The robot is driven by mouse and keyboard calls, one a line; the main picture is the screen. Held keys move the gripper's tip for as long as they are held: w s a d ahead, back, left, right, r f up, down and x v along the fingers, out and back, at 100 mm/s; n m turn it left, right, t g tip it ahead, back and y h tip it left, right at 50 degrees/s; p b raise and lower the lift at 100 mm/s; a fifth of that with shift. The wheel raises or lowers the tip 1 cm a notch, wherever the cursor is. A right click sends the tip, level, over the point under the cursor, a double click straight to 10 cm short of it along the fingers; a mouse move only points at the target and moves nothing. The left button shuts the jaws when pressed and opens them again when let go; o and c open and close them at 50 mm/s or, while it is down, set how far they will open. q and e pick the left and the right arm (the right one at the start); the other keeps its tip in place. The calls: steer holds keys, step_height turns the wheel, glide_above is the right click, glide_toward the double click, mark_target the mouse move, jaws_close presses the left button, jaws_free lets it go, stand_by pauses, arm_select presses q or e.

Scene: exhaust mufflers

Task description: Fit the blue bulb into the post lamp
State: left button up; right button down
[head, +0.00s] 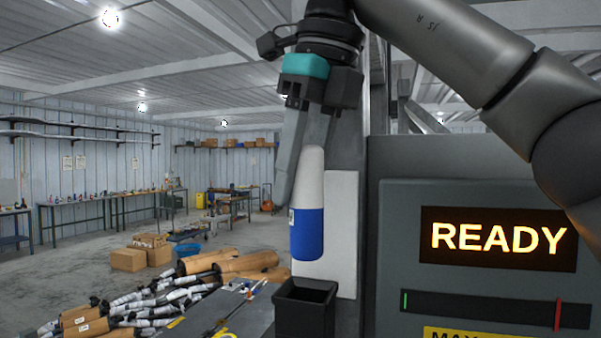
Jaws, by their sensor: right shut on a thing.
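I see no bulb and no post lamp in the head view. My right gripper (306,165) points downward and is shut on a white bottle-shaped object with a blue lower part (308,232). The object hangs nearly upright, its white upper part between the fingers, which partly hide it. A small label sits at the left edge of the blue part. Below the object is a black square open-topped container (305,306). The object appears above its opening, with a gap between them in the picture. My left gripper is not in view.
A grey machine with a lit READY panel (498,239) stands close on the right. A white panel (342,235) is behind the held object. Mufflers and cardboard tubes (225,262) are heaped at lower left. Boxes (128,260) sit on the floor; benches (110,205) line the far wall.

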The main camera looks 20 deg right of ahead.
mark_target(300, 230)
steer(key=shift+f+b, duration=0.9)
steer(key=shift+f, duration=0.5)
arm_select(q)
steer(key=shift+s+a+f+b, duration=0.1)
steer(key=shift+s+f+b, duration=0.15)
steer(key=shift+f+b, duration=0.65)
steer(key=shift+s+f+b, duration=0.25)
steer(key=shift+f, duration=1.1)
arm_select(e)
steer(key=shift+f, duration=1.6)
steer(key=shift+c, duration=1.7)
jaws_free()
steer(key=shift+r, duration=0.1)
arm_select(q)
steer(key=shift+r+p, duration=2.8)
arm_select(e)
steer(key=shift+v, duration=7.55)
